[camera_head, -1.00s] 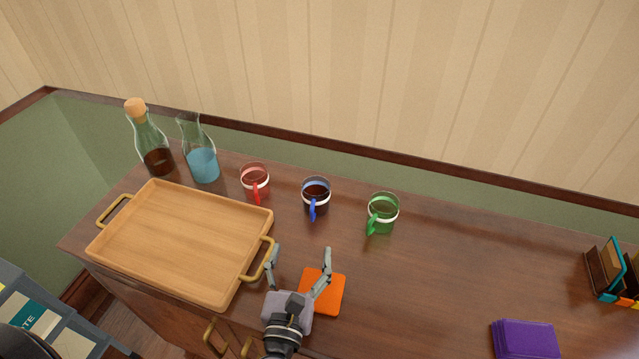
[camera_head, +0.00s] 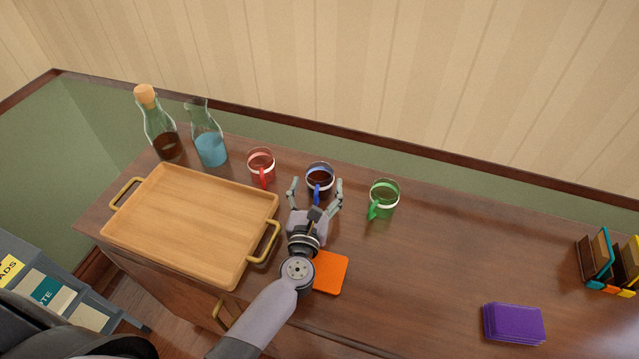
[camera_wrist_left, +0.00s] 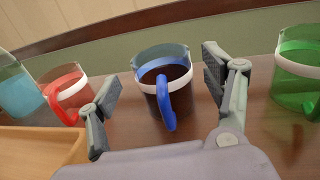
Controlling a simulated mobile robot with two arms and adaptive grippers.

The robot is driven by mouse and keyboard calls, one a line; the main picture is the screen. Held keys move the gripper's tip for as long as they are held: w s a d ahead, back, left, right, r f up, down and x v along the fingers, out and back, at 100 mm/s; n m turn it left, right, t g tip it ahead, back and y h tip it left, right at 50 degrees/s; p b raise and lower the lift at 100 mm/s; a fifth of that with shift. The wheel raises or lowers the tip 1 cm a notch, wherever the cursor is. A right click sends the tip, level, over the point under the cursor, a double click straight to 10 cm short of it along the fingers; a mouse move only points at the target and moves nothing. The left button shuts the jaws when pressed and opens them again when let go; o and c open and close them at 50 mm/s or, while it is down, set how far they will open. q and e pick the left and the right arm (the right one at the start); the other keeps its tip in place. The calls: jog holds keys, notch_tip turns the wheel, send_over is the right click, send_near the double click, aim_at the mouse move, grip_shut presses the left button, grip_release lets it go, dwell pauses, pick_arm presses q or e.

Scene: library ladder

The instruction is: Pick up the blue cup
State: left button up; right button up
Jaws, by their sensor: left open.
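The blue cup (camera_head: 320,178) stands upright on the wooden cabinet top, between a red cup and a green cup. It is glass with a white band, dark contents and a blue handle facing me. My left gripper (camera_head: 315,187) is open right in front of it, with its fingers at either side of the handle. In the left wrist view the blue cup (camera_wrist_left: 150,92) is centred between the open fingertips (camera_wrist_left: 163,80), a little beyond them. Nothing is held. I do not see my right gripper.
A red cup (camera_head: 261,163) is close on the left and a green cup (camera_head: 386,197) close on the right. A wooden tray (camera_head: 190,222) with brass handles lies at left, two bottles behind it. An orange square (camera_head: 332,273) lies under my left arm. The cabinet top at right is mostly clear.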

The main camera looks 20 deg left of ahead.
aim_at(318, 185)
pick_arm(q)
jog(key=w, duration=0.4)
jog(key=shift+a, duration=0.2)
jog(key=shift+s, duration=0.1)
jog(key=shift+r, duration=0.1)
jog(key=shift+c, duration=0.6)
jog(key=c, duration=1.2)
jog(key=shift+c, duration=0.3)
jog(key=shift+r+p, duration=0.15)
jog(key=shift+p, duration=0.15)
